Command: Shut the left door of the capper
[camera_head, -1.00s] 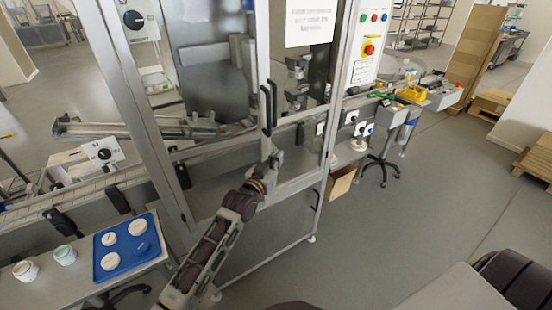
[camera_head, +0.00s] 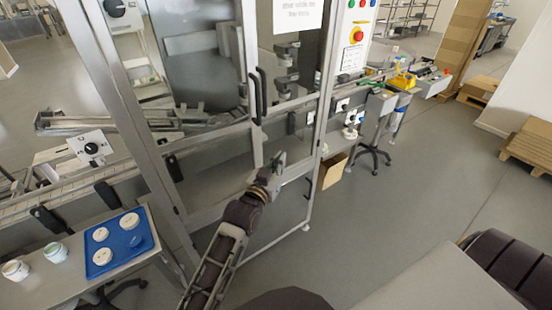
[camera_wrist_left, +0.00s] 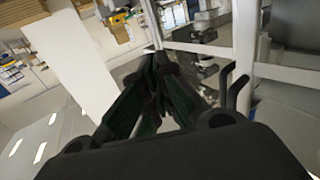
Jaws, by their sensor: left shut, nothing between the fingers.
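The capper is a tall metal-framed cabinet with clear panels. Its left door (camera_head: 243,60) has a grey metal edge and a black upright handle (camera_head: 252,98). A second black handle (camera_head: 263,92), on the right door, stands close beside it. The two door edges look nearly in line; I cannot tell whether a small gap remains. My left gripper (camera_head: 278,160) is shut and empty, below and right of the handles, in front of the right door. In the wrist view its fingers (camera_wrist_left: 160,70) meet left of both handles (camera_wrist_left: 232,88), apart from them. My right gripper is out of view.
A side table (camera_head: 35,290) at lower left holds a blue tray (camera_head: 128,262) with lids, and white jars (camera_head: 16,270). A control panel (camera_head: 355,45) with a red button is right of the doors. Open floor (camera_head: 400,210) lies to the right.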

